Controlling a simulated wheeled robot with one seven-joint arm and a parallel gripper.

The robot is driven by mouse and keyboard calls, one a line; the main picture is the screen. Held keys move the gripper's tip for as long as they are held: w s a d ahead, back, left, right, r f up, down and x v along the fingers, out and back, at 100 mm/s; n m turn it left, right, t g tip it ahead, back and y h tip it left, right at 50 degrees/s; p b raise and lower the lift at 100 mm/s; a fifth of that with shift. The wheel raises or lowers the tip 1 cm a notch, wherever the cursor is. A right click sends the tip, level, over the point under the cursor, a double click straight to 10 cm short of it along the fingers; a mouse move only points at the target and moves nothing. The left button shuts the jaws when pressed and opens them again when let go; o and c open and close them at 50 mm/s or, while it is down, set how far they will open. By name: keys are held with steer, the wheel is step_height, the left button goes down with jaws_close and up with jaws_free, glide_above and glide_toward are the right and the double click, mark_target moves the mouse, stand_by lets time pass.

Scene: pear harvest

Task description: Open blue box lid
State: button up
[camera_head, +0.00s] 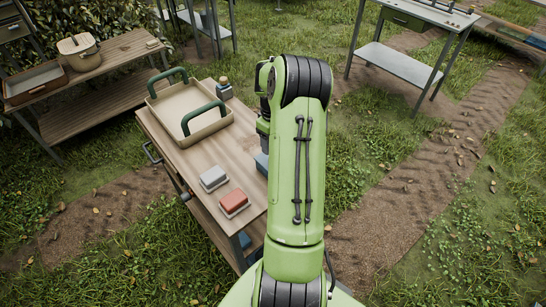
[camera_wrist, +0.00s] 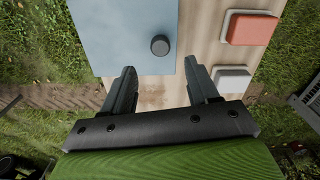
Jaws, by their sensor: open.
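The blue box lid (camera_wrist: 120,35) fills the upper left of the wrist view, flat and pale blue, with a round dark knob (camera_wrist: 160,45) near its edge. The lid looks closed. In the head view only a sliver of the blue box (camera_head: 262,162) shows at the table's right edge; my green arm hides the rest. My gripper (camera_wrist: 159,69) is open and empty above the lid's near edge. Its two dark fingers are spread, one to each side of the knob's line, and the knob appears just past the fingertips. Contact cannot be told.
The wooden table (camera_head: 185,160) also bears a red box (camera_head: 234,203), a pale grey box (camera_head: 214,178), a beige tray (camera_head: 165,103) with green handles and a small bottle (camera_head: 224,90). Another wooden table (camera_head: 110,55) stands left, a metal one (camera_head: 400,65) back right. Grass lies right.

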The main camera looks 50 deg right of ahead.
step_height(320, 180, down, 8)
steer(key=shift+r, duration=0.1)
jaws_close()
stand_by(0.4)
